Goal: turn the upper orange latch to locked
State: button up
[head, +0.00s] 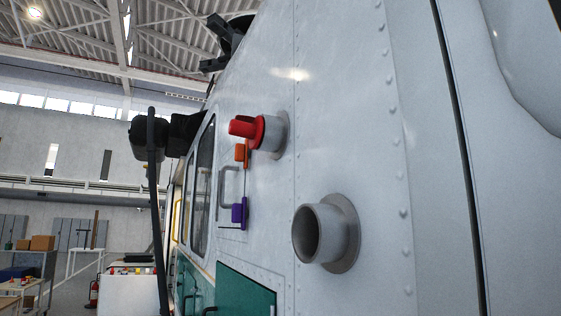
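The upper orange latch (241,153) is on the white helicopter side (345,110) in the head view, just below and left of a red plug. It is small and seen at a steep angle, so I cannot tell which way it is turned. A purple latch (239,213) sits below it, and a grey handle (224,187) is between them, to the left. My gripper cannot be made out in this view.
The red plug (247,127) sits in a grey pipe (276,134) jutting from the side. An open grey pipe (325,234) sticks out lower right. A black pole (156,215) stands left. A cart (130,290) and tables are at far left.

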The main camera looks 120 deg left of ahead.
aim_at(243, 152)
jog(key=u, duration=3.75)
